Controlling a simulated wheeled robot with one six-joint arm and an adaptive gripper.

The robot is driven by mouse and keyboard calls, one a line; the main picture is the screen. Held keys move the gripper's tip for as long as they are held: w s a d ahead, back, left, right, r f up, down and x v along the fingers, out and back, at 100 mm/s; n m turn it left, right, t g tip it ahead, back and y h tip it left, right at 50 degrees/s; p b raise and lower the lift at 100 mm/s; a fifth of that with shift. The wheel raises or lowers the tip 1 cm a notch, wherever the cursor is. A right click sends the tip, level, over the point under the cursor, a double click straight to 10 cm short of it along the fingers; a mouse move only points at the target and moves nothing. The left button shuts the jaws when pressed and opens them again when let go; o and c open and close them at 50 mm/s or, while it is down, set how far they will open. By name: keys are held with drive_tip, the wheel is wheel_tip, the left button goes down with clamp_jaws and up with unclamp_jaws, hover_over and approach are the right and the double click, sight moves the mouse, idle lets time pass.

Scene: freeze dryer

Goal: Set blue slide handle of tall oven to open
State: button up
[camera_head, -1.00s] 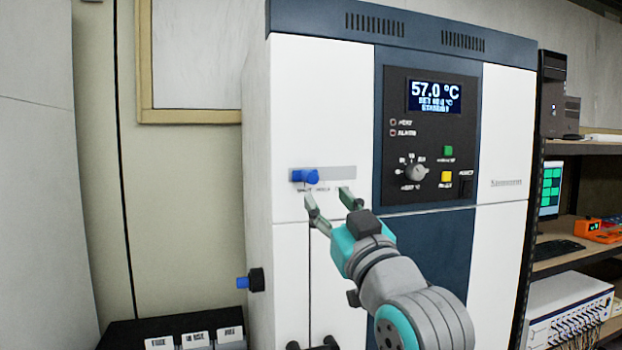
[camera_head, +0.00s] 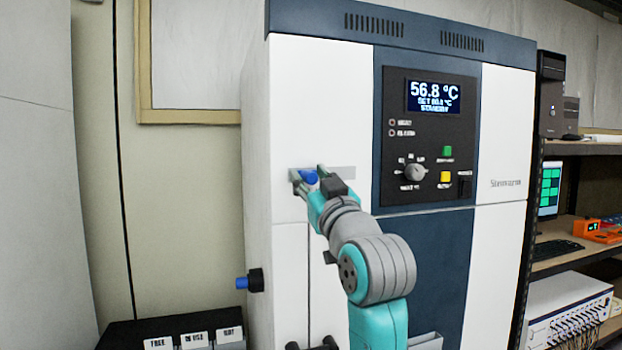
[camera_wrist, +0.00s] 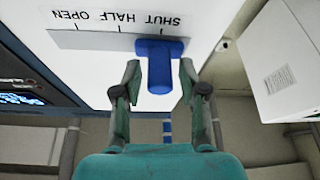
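The tall oven (camera_head: 345,100) is white and dark blue and stands in the middle of the head view. Its blue slide handle (camera_head: 309,177) sits at the left end of a grey slide plate (camera_head: 342,172). In the wrist view the handle (camera_wrist: 160,65) is at the SHUT mark of the plate (camera_wrist: 95,40), which also reads HALF and OPEN. My gripper (camera_head: 308,173) is at the handle. In the wrist view its fingers (camera_wrist: 160,75) are open, one on each side of the handle's knob, with a gap visible on both sides.
A control panel (camera_head: 430,135) with a display reading 56.8 °C, a knob and buttons is right of the slide. A blue-tipped black fitting (camera_head: 255,281) projects from the oven's left side. Shelves with a computer (camera_head: 552,100) stand at the right.

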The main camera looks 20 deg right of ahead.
clamp_jaws()
drive_tip(key=d, duration=0.8)
drive_tip(key=shift+d, duration=0.15)
drive_tip(key=shift+o, duration=1.9)
unclamp_jaws()
drive_tip(key=shift+d, duration=0.2)
drive_tip(key=shift+a, duration=0.1)
drive_tip(key=v, duration=1.2)
